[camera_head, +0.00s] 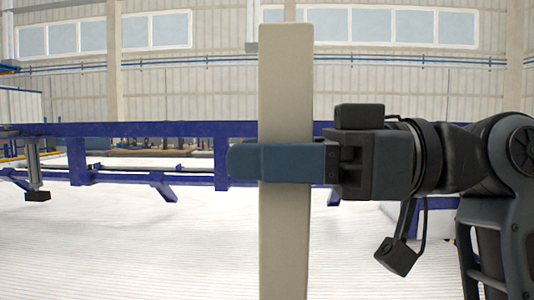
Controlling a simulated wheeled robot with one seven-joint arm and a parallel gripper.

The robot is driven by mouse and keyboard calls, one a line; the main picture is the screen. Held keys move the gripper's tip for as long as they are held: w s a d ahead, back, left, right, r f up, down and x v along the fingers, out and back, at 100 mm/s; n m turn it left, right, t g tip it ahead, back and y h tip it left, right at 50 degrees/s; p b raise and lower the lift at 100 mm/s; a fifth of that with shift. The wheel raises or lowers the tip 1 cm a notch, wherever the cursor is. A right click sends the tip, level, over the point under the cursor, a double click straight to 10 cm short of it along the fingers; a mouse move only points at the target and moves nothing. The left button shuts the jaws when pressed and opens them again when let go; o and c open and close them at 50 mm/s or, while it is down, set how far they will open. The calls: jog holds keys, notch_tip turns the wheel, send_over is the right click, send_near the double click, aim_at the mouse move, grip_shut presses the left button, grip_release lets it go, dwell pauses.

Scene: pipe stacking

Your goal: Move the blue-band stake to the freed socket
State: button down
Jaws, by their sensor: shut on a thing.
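A tall beige-grey stake (285,95) with a rectangular section stands upright in the middle of the head view. Its lower end runs out of the bottom of the picture. My gripper (244,162) reaches in from the right and is shut around the stake at about mid-picture. A dark blue-grey finger crosses the stake's front and sticks out past its left edge. I cannot make out a separate blue band on the visible part of the stake. No socket shows in this view.
A long blue steel frame (180,129) with legs and braces runs across behind the stake. A dark foot or block (37,196) hangs at its left. The pale ribbed floor (120,255) in front looks clear. The hall wall with windows is far behind.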

dwell(0.5)
jog(key=shift+f+b, duration=0.95)
jog(key=shift+f, duration=0.2)
jog(key=shift+c, duration=2.4)
grip_release()
jog(key=d+b, duration=0.1)
jog(key=d, duration=0.7)
jog(key=shift+s, duration=0.15)
